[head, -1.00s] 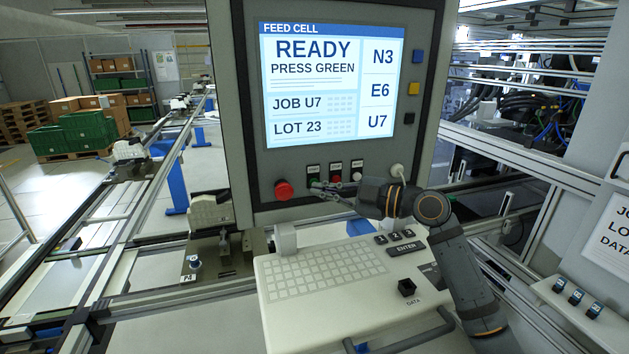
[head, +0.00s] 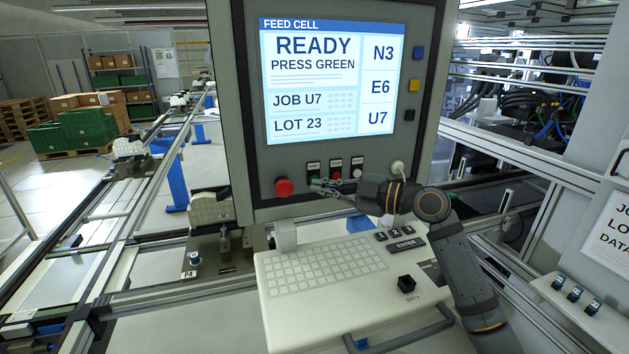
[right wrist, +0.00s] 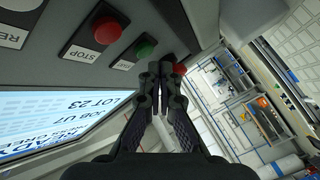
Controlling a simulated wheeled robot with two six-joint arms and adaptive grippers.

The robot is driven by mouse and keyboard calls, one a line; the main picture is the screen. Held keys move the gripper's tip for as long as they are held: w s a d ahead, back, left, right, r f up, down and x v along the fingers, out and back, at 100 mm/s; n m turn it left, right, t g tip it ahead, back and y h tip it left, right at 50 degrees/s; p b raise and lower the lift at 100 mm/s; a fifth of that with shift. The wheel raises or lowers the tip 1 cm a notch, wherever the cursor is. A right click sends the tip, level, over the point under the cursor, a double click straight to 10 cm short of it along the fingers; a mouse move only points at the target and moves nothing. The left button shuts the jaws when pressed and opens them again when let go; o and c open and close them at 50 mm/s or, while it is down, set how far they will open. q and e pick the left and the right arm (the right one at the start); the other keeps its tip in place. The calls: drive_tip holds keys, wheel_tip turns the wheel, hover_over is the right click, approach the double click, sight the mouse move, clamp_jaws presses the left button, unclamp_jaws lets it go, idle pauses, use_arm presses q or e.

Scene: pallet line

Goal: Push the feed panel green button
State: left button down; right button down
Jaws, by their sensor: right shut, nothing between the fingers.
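The feed panel (head: 240,110) stands in front of me with its lit screen (head: 330,85) reading READY, PRESS GREEN. The green button (head: 313,179) is in the row below the screen, and its lower part is close behind my fingertips. In the right wrist view the green button (right wrist: 146,46) shows just beyond and left of the fingertips. My right gripper (head: 316,187) is shut and empty, its fingers pointing at the panel; it also shows in the right wrist view (right wrist: 160,68). I cannot tell whether it touches the button. My left gripper is out of view.
A red mushroom button (head: 284,187) sits left of the green one. A red STOP button (head: 335,178) and a white button (head: 356,173) sit to its right. A keyboard shelf (head: 345,315) juts out below my right arm. Conveyor rails run at left.

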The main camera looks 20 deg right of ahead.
drive_tip(key=shift+w, duration=0.1)
idle(0.3)
drive_tip(key=shift+w+b, duration=0.3)
drive_tip(key=shift+w, duration=0.05)
drive_tip(key=shift+w, duration=0.4)
idle(0.6)
drive_tip(key=shift+r, duration=0.15)
